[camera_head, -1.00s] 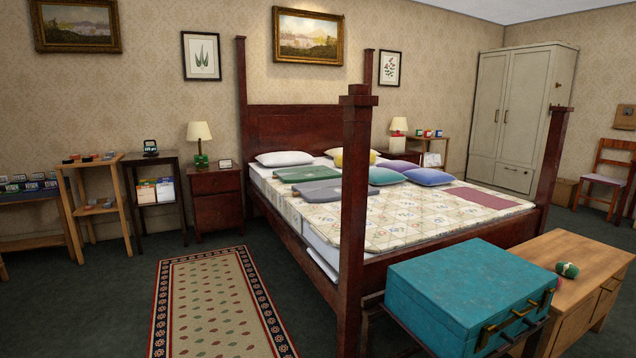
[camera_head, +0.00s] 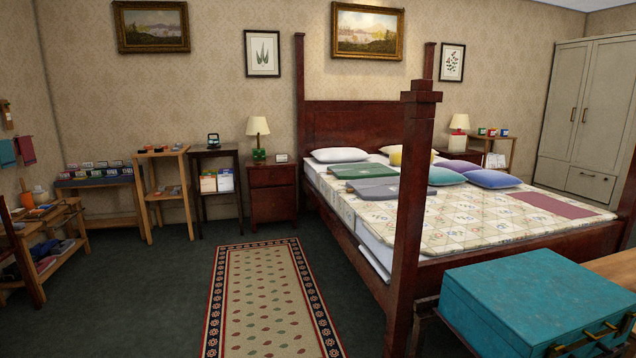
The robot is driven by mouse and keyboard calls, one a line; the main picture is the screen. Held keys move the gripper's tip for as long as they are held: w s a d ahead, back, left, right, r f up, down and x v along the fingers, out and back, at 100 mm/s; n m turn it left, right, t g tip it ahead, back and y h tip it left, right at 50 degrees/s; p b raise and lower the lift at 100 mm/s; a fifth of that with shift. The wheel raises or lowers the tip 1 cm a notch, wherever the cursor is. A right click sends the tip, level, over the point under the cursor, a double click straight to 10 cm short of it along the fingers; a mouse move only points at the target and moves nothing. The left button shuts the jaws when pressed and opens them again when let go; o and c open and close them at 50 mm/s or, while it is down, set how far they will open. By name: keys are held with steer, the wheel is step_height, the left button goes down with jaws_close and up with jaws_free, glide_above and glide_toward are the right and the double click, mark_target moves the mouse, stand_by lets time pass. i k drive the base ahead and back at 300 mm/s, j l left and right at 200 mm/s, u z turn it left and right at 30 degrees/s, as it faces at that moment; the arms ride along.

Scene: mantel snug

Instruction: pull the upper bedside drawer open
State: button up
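A small reddish-brown bedside cabinet (camera_head: 273,204) stands against the back wall, just left of the four-poster bed. Its upper drawer (camera_head: 272,176) looks shut, with a small knob on its front. A lamp with a green base (camera_head: 258,136) and a small card (camera_head: 281,158) stand on its top. A second bedside cabinet on the bed's far right side is mostly hidden behind the bed and pillows. My gripper does not show in this view.
The bed (camera_head: 455,225) with its tall front post (camera_head: 408,200) fills the middle right. A teal case (camera_head: 535,305) stands at the bed's foot. A patterned rug (camera_head: 268,300) lies on open floor before the cabinet. Side tables (camera_head: 163,193) stand to its left.

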mark_target(276, 175)
steer(key=i+u, duration=0.15)
steer(key=u, duration=0.15)
steer(key=i+u, duration=0.25)
steer(key=i+j, duration=0.1)
steer(key=i, duration=4.75)
steer(key=i+z, duration=0.3)
steer(key=i, duration=0.15)
steer(key=i+j+z, duration=0.25)
steer(key=i, duration=0.2)
